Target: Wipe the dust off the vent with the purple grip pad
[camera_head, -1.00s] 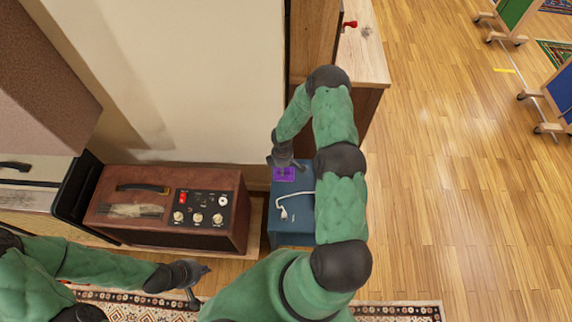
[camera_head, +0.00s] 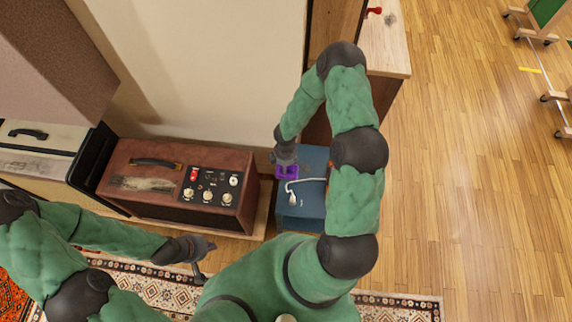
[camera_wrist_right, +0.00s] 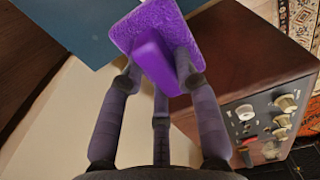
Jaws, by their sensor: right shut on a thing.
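The purple grip pad (camera_head: 288,173) is at the back left corner of the blue box. My right gripper (camera_head: 285,163) is shut on the pad's raised grip; the wrist view shows its fingers (camera_wrist_right: 160,78) around that grip, with the pad (camera_wrist_right: 150,22) beyond them. The pad seems clear of the box top, though the gap is hard to judge. The vent (camera_head: 145,184), a slot with grey dust, is on the top of the brown amplifier (camera_head: 215,160), left of the pad. My left gripper (camera_head: 207,262) is open and empty in front of the amplifier.
The amplifier has knobs, a red switch and a handle (camera_head: 155,162). A beige wall (camera_head: 200,70) stands behind it. A wooden cabinet (camera_head: 385,45) is at the back right. Open floor lies to the right.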

